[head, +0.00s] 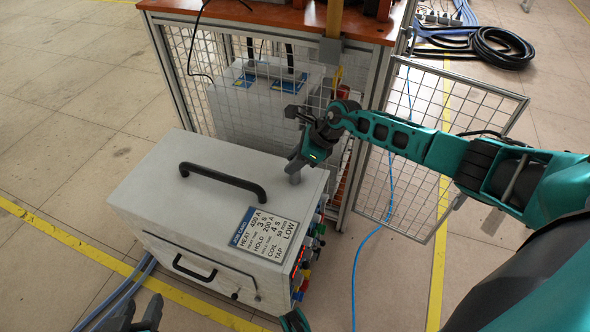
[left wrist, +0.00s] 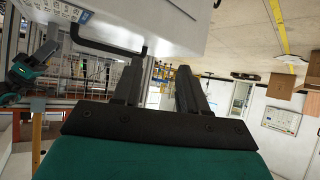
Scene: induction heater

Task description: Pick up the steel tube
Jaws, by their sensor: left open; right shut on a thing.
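My right gripper (head: 300,138) is over the right back corner of the grey box's top. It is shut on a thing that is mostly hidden. A short grey cylinder (head: 295,177) shows at its lower side and looks like the steel tube, but I cannot be sure. I cannot tell whether it touches the box. My left gripper (head: 137,317) is at the bottom edge of the head view, in front of the box. In the left wrist view its two dark fingers (left wrist: 158,88) stand apart with nothing between them.
The grey heater box (head: 165,190) has a black top handle (head: 222,182) and a label. Behind it stands a mesh-sided bench (head: 280,14) with an orange top. A mesh door (head: 455,100) stands open at right. A blue cable (head: 360,250) and a black hose coil (head: 502,48) lie on the floor.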

